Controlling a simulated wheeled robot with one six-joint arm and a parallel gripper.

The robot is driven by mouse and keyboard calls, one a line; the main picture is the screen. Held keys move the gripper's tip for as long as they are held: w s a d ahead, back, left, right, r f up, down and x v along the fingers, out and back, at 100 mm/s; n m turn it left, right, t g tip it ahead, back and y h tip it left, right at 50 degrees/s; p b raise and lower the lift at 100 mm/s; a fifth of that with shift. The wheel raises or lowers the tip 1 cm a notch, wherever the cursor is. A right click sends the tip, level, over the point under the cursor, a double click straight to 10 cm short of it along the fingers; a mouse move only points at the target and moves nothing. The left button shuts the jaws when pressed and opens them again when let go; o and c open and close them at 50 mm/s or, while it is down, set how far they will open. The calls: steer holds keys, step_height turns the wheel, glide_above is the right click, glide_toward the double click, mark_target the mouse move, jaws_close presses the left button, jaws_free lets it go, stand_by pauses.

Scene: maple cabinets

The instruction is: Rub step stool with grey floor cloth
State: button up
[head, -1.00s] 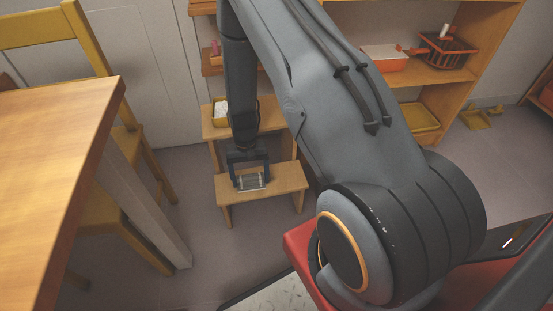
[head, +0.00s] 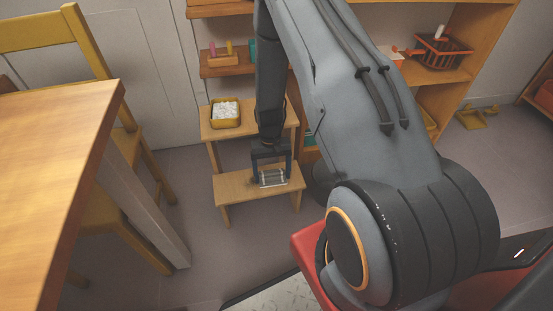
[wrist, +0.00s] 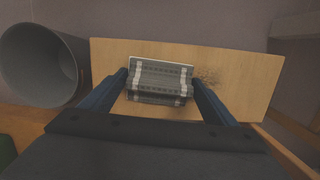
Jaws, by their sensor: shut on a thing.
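The wooden step stool (head: 230,187) stands on the floor, with a lower step in front and a higher step behind. Its lower step (wrist: 240,75) fills the middle of the wrist view and bears a dark speckled smudge right of the cloth. The grey floor cloth (head: 272,178) is a folded grey block with pale bands. It also shows in the wrist view (wrist: 160,80). My gripper (head: 271,172) is shut on the cloth, one finger on each side, and holds it at the lower step's surface. Its underside is hidden, so contact is hard to confirm.
A yellow tray with white contents (head: 226,113) sits on the stool's upper step. A grey bin (wrist: 42,65) stands beside the stool. A wooden table (head: 60,160) and yellow chair (head: 100,70) are at left; shelves (head: 470,75) are at right.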

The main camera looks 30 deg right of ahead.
mark_target(274, 173)
steer(key=shift+s+d, duration=0.1)
steer(key=shift+d, duration=0.35)
steer(key=shift+a+r+p, duration=0.1)
steer(key=shift+r+p, duration=2.55)
steer(key=shift+r, duration=1.35)
